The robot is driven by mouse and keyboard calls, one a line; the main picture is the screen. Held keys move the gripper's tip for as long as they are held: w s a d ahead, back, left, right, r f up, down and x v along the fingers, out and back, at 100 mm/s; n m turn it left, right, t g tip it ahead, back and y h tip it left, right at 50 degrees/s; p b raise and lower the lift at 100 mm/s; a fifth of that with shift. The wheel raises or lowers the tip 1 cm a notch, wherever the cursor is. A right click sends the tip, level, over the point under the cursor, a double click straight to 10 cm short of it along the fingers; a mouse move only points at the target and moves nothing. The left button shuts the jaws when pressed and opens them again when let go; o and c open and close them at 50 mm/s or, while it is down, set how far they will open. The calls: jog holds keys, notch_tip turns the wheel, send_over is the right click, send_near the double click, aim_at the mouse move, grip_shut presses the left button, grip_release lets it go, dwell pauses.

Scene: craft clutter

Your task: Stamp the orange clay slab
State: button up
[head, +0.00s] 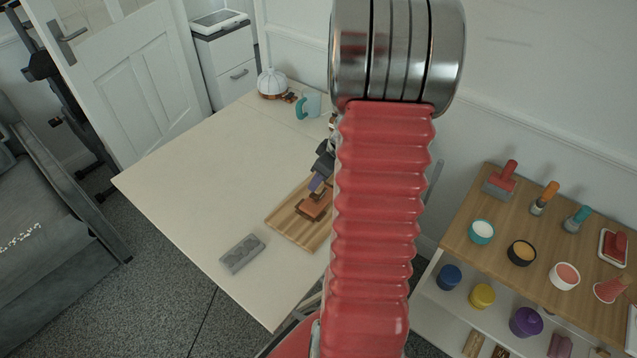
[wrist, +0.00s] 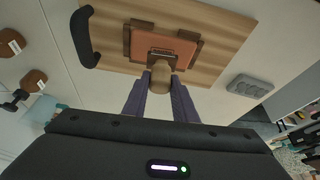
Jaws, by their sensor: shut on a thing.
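The orange clay slab (head: 313,209) lies on a wooden board (head: 284,223) on the table; it also shows in the wrist view (wrist: 181,46), with brown pieces along its sides. My gripper (head: 321,181) is at the slab. In the wrist view its purple fingers (wrist: 160,92) are shut on the rounded wooden handle of a stamp (wrist: 160,86). The stamp's dark base lies over the near edge part of the slab. I cannot tell whether it touches the clay. My red arm hides the right part of the board in the head view.
A grey block with hollows (head: 242,253) lies on the table beside the board. A teal mug (head: 309,105) and a white domed pot (head: 272,83) stand at the far end. A shelf unit (head: 460,229) with jars and tools stands at right. The table's left is clear.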

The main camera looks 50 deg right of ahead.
jog(key=shift+r, duration=2.4)
